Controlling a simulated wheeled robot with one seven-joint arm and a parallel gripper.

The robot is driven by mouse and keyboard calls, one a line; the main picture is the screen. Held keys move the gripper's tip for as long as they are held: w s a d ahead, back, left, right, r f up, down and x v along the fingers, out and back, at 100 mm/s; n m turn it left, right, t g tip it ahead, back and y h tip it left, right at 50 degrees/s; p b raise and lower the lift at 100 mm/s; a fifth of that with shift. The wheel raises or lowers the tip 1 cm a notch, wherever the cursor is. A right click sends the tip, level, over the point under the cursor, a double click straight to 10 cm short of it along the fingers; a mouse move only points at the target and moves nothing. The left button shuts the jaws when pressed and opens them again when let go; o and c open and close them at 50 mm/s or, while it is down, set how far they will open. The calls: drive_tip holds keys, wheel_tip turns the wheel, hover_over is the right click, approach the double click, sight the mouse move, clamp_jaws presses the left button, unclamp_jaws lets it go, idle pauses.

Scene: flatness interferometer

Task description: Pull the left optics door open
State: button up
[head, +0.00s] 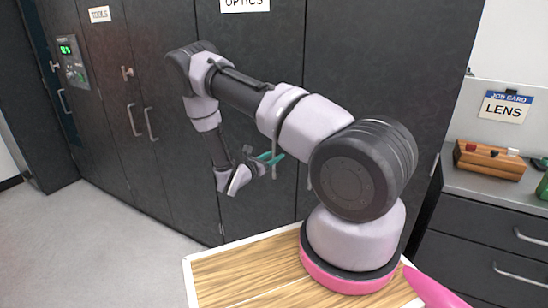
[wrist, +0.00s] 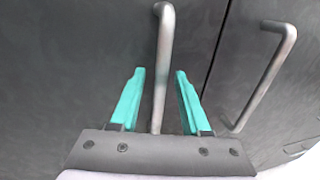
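The left optics door (head: 262,205) is a dark grey panel under the OPTICS label (head: 244,5) and looks closed in the head view. Its upright grey bar handle (head: 275,168) is near its right edge, partly hidden by my gripper (head: 268,158). In the wrist view, the handle (wrist: 162,60) runs between the two teal fingers of my gripper (wrist: 159,75). The fingers are apart, with a gap on each side of the bar. The right optics door (wrist: 285,100) has a similar handle (wrist: 265,78) to the right.
A cabinet labelled TOOLS (head: 99,14) with bar handles stands to the left. Open grey floor (head: 90,235) lies in front of it. A wood-topped surface (head: 235,275) is at the bottom. A drawer counter (head: 500,210) with a wooden block (head: 490,160) stands right.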

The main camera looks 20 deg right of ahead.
clamp_jaws()
drive_tip(key=shift+a, duration=0.1)
idle(1.2)
